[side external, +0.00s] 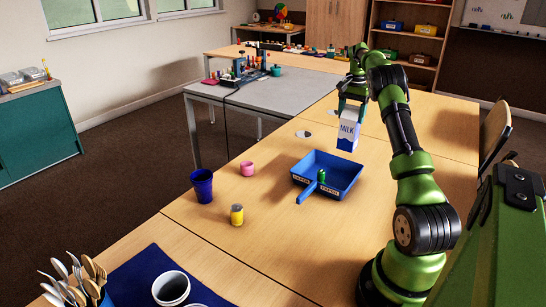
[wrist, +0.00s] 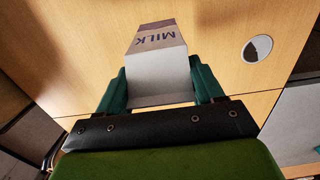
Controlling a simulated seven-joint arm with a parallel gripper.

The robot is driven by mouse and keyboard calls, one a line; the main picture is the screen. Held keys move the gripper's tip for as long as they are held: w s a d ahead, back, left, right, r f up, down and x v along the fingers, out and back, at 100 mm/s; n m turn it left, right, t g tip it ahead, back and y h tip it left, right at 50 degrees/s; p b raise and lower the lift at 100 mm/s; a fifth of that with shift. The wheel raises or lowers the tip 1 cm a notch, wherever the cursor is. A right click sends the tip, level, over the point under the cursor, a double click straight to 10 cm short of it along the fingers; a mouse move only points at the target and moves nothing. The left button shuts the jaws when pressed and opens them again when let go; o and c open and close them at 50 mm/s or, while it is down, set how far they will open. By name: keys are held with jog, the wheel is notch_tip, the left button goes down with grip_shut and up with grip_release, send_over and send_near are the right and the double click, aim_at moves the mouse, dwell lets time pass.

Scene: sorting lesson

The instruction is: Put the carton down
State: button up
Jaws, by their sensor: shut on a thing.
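The milk carton (side external: 348,130) is white with a dark blue lower part and the word MILK. My gripper (side external: 352,97) is shut on its top end and holds it upright, seemingly above the wooden table (side external: 430,130) just behind the blue tray. In the wrist view the carton (wrist: 160,62) sits between the two green fingers of my gripper (wrist: 160,85), and wood shows past it. The gap between the carton's base and the table cannot be judged exactly.
A blue cup (side external: 202,186), a pink cup (side external: 247,168) and a yellow-and-grey jar (side external: 237,214) stand left. A round disc (side external: 304,134) lies behind. Table to the right is clear.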

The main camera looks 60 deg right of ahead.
aim_at(350, 124)
jog(key=shift+f, duration=2.1)
jog(key=o, duration=1.3)
jog(key=shift+c, duration=0.2)
